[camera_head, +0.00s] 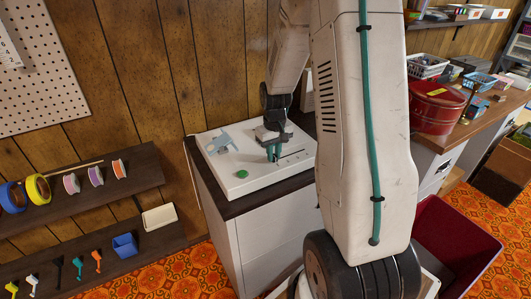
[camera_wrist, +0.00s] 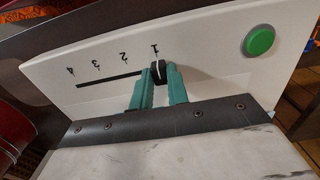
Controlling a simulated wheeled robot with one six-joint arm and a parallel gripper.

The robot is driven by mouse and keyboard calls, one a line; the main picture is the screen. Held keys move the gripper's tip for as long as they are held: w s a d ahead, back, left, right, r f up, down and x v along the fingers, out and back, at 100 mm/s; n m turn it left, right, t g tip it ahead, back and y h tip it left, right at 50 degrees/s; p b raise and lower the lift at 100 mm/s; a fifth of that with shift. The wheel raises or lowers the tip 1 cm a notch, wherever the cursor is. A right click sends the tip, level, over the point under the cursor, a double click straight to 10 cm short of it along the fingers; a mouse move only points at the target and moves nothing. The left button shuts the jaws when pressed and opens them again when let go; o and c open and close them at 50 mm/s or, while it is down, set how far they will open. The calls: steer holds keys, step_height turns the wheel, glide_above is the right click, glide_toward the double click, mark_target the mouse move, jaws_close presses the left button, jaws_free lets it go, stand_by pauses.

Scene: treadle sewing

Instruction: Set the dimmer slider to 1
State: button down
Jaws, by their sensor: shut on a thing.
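The dimmer slider has a black knob (camera_wrist: 158,71) with a pale line on it, on a white panel (camera_wrist: 215,62). A dark slot (camera_wrist: 108,79) runs left from the knob past the marks 2, 3 and 4 in the wrist view. The knob stands beside the mark 1 (camera_wrist: 155,48), at that end of the visible slot. My gripper (camera_wrist: 159,84) has its two teal fingers on either side of the knob and is shut on it. In the head view my gripper (camera_head: 273,153) reaches down to the panel (camera_head: 218,172), and the knob cannot be made out there.
A green button (camera_wrist: 259,41) sits on the panel, also seen in the head view (camera_head: 242,174). A blue-grey fixture (camera_head: 221,143) is at the panel's back left. Wall shelves (camera_head: 130,180) with spools stand left; a red tin (camera_head: 436,106) stands on the right-hand counter.

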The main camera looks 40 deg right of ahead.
steer(key=shift+a, duration=0.15)
steer(key=c, duration=1.4)
jaws_free()
steer(key=shift+w+a, duration=0.1)
steer(key=shift+a, duration=0.15)
steer(key=shift+o, duration=0.2)
steer(key=shift+d, duration=0.15)
steer(key=shift+r, duration=0.1)
steer(key=shift+r, duration=0.35)
step_height(320, 180, up, 7)
